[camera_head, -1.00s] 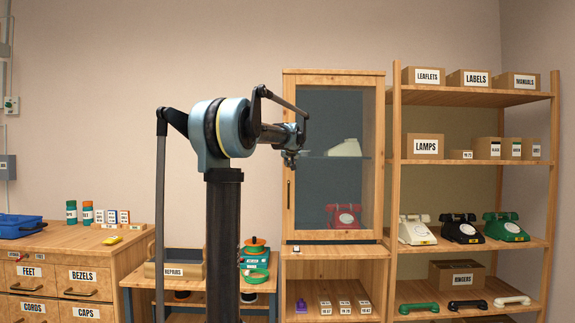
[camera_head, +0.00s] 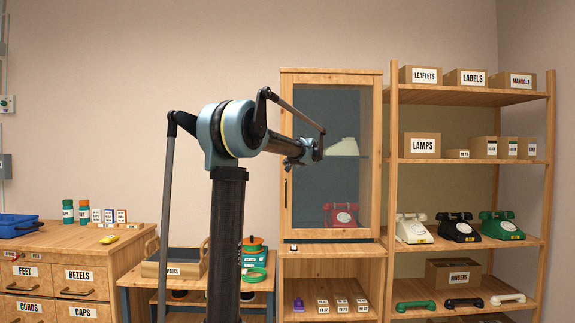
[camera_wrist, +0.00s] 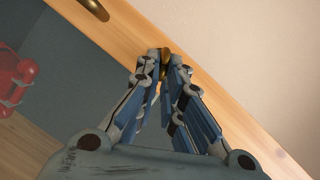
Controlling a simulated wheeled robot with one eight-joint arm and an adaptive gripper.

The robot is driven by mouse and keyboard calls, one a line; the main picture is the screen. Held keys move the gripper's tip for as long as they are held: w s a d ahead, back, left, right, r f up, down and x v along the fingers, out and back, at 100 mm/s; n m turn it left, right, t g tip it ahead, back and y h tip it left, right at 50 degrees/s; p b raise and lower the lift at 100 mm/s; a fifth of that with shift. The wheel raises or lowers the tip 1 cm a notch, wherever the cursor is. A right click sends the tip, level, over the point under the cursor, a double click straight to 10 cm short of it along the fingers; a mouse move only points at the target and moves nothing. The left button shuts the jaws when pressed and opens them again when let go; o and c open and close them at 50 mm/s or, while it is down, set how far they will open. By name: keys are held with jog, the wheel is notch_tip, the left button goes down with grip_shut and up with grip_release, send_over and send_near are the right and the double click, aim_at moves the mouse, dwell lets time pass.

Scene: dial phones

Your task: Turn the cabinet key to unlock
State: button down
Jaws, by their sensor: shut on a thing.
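The glass-fronted wooden cabinet (camera_head: 333,237) stands right of my arm in the head view, its door closed. A small brass key (camera_wrist: 166,56) shows between my fingertips at the door's wooden frame in the wrist view. My gripper (camera_wrist: 163,66) is shut on it; the fingers hide most of the key and the keyhole, so I cannot tell how far it is turned. In the head view my gripper (camera_head: 292,163) is small and overlaps the door's left side. The door handle (camera_wrist: 95,9) shows at the wrist view's top edge, apart from my fingers.
A red phone (camera_head: 341,214) sits behind the glass and also shows in the wrist view (camera_wrist: 15,82). An open shelf (camera_head: 394,190) with phones and boxes stands close on the right. A low bench and drawer unit (camera_head: 75,237) stand at left.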

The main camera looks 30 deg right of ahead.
jog(key=m+t, duration=0.1)
jog(key=m, duration=0.1)
jog(key=f+m+t, duration=0.1)
jog(key=m, duration=0.1)
jog(key=shift+s+d+m, duration=0.1)
jog(key=shift+m, duration=0.2)
dwell(0.4)
jog(key=c, duration=1.7)
grip_release()
jog(key=shift+f, duration=0.1)
jog(key=s, duration=0.4)
jog(key=s+a, duration=0.1)
jog(key=s, duration=0.6)
jog(key=shift+s+a, duration=0.4)
jog(key=shift+w+a, duration=0.1)
